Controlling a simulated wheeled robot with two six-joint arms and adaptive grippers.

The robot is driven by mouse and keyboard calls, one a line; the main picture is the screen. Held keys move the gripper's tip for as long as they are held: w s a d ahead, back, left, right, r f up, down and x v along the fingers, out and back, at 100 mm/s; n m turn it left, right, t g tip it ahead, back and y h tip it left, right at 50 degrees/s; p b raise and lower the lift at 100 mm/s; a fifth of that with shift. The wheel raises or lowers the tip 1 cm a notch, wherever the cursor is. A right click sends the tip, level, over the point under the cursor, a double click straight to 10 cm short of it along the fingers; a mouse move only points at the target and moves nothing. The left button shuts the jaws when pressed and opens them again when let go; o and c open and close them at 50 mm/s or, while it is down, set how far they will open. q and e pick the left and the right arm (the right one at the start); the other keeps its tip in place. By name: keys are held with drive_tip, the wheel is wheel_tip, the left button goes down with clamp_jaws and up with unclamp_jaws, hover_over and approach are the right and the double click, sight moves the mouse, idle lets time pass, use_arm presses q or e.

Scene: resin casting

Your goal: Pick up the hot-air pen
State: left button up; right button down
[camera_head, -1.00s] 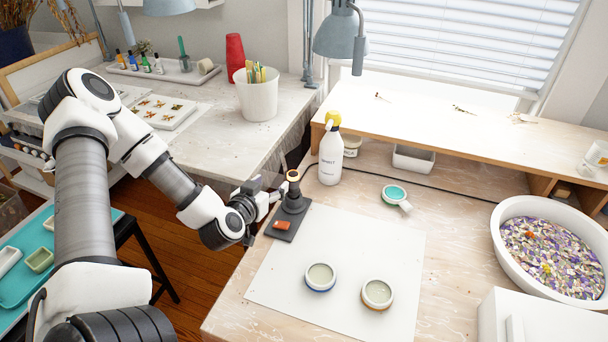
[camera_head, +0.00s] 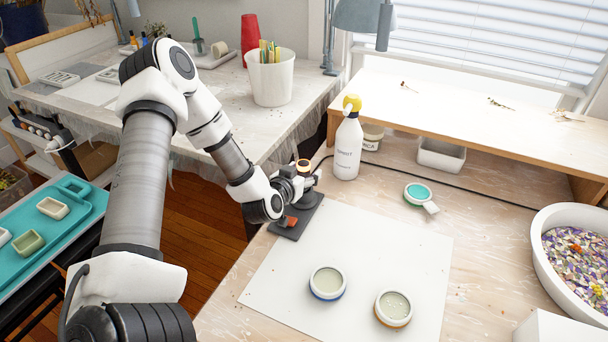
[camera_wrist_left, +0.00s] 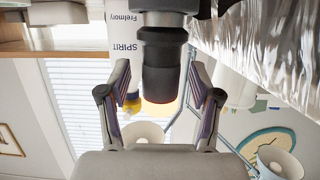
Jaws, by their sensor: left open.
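The hot-air pen (camera_head: 304,164) stands upright in its dark holder (camera_head: 287,232) at the left edge of the work table, with an amber ring at its top. In the left wrist view the pen's dark barrel (camera_wrist_left: 163,70) lies between the two fingers, with visible gaps on both sides. My left gripper (camera_head: 308,181) is at the pen in the head view and partly hides it. In the left wrist view my left gripper (camera_wrist_left: 161,88) is open, with a finger on each side of the pen. My right gripper is not in view.
A white spray bottle (camera_head: 347,150) stands close behind the pen. A black cable (camera_head: 440,187) runs across the table. Two round moulds (camera_head: 327,283) (camera_head: 394,308) sit on the white sheet (camera_head: 370,245). A magnifier-like teal disc (camera_head: 418,193) lies to the right.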

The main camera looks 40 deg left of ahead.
use_arm(q)
drive_tip(key=shift+w+a+f, duration=0.1)
drive_tip(key=shift+w, duration=0.15)
drive_tip(key=shift+s, duration=0.1)
drive_tip(key=shift+c, duration=1)
clamp_jaws()
drive_tip(key=shift+r, duration=0.2)
